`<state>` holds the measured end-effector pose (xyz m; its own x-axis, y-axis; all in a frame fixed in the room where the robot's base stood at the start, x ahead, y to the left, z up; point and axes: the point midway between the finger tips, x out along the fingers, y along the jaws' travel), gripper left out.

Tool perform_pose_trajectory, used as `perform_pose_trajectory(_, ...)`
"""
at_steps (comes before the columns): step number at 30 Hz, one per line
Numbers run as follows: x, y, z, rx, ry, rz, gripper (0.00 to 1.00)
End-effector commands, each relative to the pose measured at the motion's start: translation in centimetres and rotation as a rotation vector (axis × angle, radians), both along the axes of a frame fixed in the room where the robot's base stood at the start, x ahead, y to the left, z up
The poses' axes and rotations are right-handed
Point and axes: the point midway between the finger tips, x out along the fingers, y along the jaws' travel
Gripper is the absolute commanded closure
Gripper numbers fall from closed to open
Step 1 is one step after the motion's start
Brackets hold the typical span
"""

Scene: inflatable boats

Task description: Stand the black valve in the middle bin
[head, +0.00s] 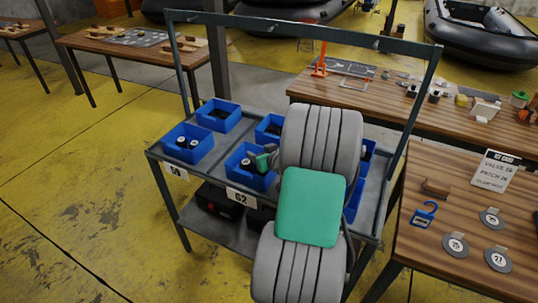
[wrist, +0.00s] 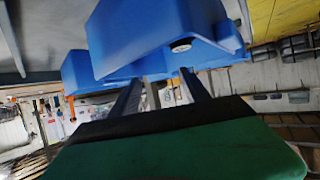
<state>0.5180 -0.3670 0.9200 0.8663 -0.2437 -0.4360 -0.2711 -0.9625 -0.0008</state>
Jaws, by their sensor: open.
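The middle bin (head: 233,171) is a blue open box at the front of the cart, above the label 62. A dark valve with a pale top (head: 246,163) shows inside it, partly hidden; I cannot tell whether it is upright. My gripper (head: 262,161) is over this bin's right side, beside the valve. In the wrist view my gripper (wrist: 163,82) has its two fingers apart, with nothing seen between them. A blue bin (wrist: 150,30) fills the top of that view, with a dark, pale-topped piece (wrist: 181,45) in its opening.
A left blue bin (head: 176,155) holds dark pale-topped pieces. Another blue bin (head: 230,122) stands behind it. My arm hides much of the cart's right side and bins there. The cart's uprights and top bar (head: 300,27) frame the space. A wooden table (head: 440,240) stands close right.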

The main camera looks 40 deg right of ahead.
Motion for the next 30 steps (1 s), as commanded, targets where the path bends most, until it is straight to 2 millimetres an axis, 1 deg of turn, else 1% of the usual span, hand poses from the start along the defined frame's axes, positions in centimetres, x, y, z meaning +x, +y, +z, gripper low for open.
perform_pose_trajectory(1, -1.5, 0.1, 0.4, -0.003, -0.001, -0.008, 0.46)
perform_pose_trajectory(3, -3.3, 0.6, 1.2, -0.004, -0.001, -0.009, 0.46)
perform_pose_trajectory(6, -5.7, 1.3, 2.4, -0.003, -0.001, -0.009, 0.46)
perform_pose_trajectory(10, -8.1, 2.1, 3.7, -0.001, -0.001, -0.007, 0.46)
perform_pose_trajectory(12, -8.9, 2.4, 4.1, -0.002, 0.0, -0.006, 0.46)
perform_pose_trajectory(16, -9.6, 2.7, 4.5, -0.001, 0.0, -0.003, 0.46)
perform_pose_trajectory(18, -9.4, 3.1, 4.5, 0.002, 0.007, 0.007, 0.46)
perform_pose_trajectory(20, -8.6, 4.5, 4.4, 0.01, 0.03, 0.037, 0.46)
perform_pose_trajectory(23, -6.6, 9.5, 3.9, 0.038, 0.127, 0.137, 0.46)
perform_pose_trajectory(24, -5.9, 12.5, 3.6, 0.053, 0.186, 0.188, 0.46)
perform_pose_trajectory(25, -5.6, 14.7, 3.4, 0.062, 0.236, 0.222, 0.46)
perform_pose_trajectory(26, -5.5, 17.1, 3.3, 0.071, 0.289, 0.255, 0.46)
perform_pose_trajectory(27, -5.6, 20.1, 3.2, 0.079, 0.36, 0.289, 0.46)
perform_pose_trajectory(28, -6.0, 22.2, 3.1, 0.084, 0.412, 0.309, 0.46)
perform_pose_trajectory(29, -6.6, 24.2, 3.1, 0.089, 0.463, 0.324, 0.46)
perform_pose_trajectory(30, -7.5, 26.8, 3.2, 0.092, 0.53, 0.338, 0.46)
